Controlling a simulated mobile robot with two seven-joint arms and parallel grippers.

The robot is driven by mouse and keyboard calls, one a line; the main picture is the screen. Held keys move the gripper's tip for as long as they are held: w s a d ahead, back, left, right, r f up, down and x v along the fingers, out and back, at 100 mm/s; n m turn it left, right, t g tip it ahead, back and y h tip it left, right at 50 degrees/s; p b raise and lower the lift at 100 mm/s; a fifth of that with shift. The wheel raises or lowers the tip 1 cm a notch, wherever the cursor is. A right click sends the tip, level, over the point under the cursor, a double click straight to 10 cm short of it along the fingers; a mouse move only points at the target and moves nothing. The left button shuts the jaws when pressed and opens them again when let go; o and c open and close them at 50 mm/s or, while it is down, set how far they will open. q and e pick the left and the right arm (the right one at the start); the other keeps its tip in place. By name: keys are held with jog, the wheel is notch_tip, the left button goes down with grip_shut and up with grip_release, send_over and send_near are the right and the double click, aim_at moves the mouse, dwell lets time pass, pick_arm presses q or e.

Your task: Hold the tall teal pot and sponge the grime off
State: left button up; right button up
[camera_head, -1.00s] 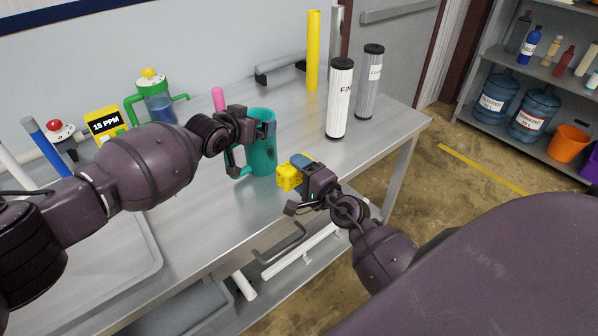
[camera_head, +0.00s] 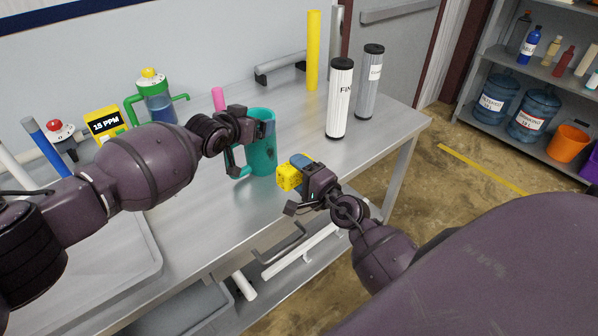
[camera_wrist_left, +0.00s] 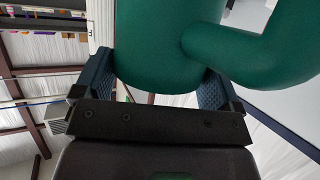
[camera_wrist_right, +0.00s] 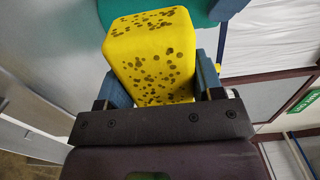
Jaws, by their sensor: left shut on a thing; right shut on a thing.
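The tall teal pot (camera_head: 263,157) stands upright near the table's front edge, its handle to the lower left. My left gripper (camera_head: 262,128) is shut on its upper body; the left wrist view shows the green wall (camera_wrist_left: 160,45) between the blue fingers. My right gripper (camera_head: 302,167) is shut on a yellow sponge (camera_head: 288,179) just right of the pot. In the right wrist view the sponge (camera_wrist_right: 150,60) shows dark spots, with the teal pot (camera_wrist_right: 205,8) close behind it. I cannot tell whether they touch. No clear grime shows on the pot's visible side.
Two cylindrical filter cartridges (camera_head: 339,105) stand at the table's right end, near a yellow tube (camera_head: 313,50). A green-handled jug (camera_head: 157,105), a yellow meter (camera_head: 105,124) and a pink item (camera_head: 218,98) stand along the back. The tabletop (camera_head: 375,148) right of the sponge is clear.

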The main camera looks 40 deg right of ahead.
aim_at(262, 153)
jog(key=shift+w, duration=0.1)
dwell(0.5)
jog(key=shift+w+a, duration=0.45)
jog(key=shift+w, duration=0.45)
jog(key=shift+w+a, duration=0.4)
jog(key=shift+w, duration=0.5)
jog(key=shift+w+a, duration=0.45)
jog(key=shift+w, duration=0.45)
jog(key=shift+w+a, duration=0.1)
jog(key=shift+w, duration=0.85)
jog(key=shift+w+d, duration=0.1)
jog(key=shift+d, duration=1.9)
jog(key=shift+w, duration=0.15)
jog(key=shift+a, duration=0.15)
jog(key=shift+a, duration=2.05)
